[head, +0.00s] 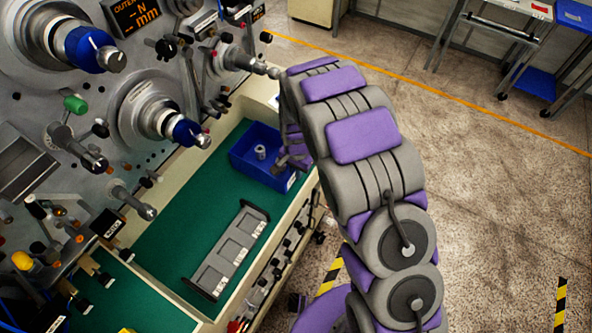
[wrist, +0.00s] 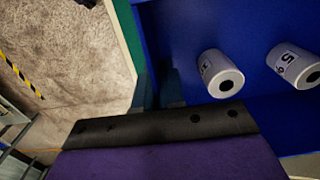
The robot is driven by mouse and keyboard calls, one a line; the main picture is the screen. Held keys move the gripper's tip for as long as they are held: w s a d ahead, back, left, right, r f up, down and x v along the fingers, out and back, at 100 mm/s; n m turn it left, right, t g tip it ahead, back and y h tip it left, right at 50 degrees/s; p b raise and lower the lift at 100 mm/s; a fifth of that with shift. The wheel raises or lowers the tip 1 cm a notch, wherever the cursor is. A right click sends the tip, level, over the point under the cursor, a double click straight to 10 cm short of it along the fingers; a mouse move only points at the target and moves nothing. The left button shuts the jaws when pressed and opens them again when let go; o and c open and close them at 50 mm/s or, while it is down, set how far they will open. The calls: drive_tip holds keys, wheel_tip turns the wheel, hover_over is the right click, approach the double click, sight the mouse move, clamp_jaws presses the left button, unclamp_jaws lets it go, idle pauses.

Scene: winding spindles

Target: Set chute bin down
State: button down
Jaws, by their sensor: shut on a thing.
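The chute bin is a blue open box (head: 268,177) at the far end of the green worktop in the head view. In the wrist view its blue inside (wrist: 255,30) fills the right side. Two pale cylinders, a left one (wrist: 212,68) and a right one (wrist: 284,60), lie in it. My gripper (head: 291,160) is at the bin's right side in the head view. In the wrist view my gripper (wrist: 158,92) is shut on the bin's wall. I cannot tell whether the bin's underside touches the worktop.
The green worktop (head: 165,240) is bare left of the bin. A grey metal plate with square recesses (head: 232,250) lies nearer on it. The machine's spindles and knobs (head: 165,110) stick out on the left. Open floor (head: 480,170) lies to the right.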

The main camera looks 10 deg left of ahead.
drive_tip(key=shift+d, duration=0.15)
drive_tip(key=c, duration=1.6)
unclamp_jaws()
drive_tip(key=shift+d, duration=0.1)
drive_tip(key=o, duration=0.4)
drive_tip(key=shift+c, duration=0.2)
drive_tip(key=shift+a, duration=0.2)
drive_tip(key=shift+d, duration=0.1)
wheel_tip(320, 180, up, 11)
drive_tip(key=shift+w+r+p, duration=0.15)
drive_tip(key=shift+p, duration=0.25)
drive_tip(key=shift+r, duration=0.45)
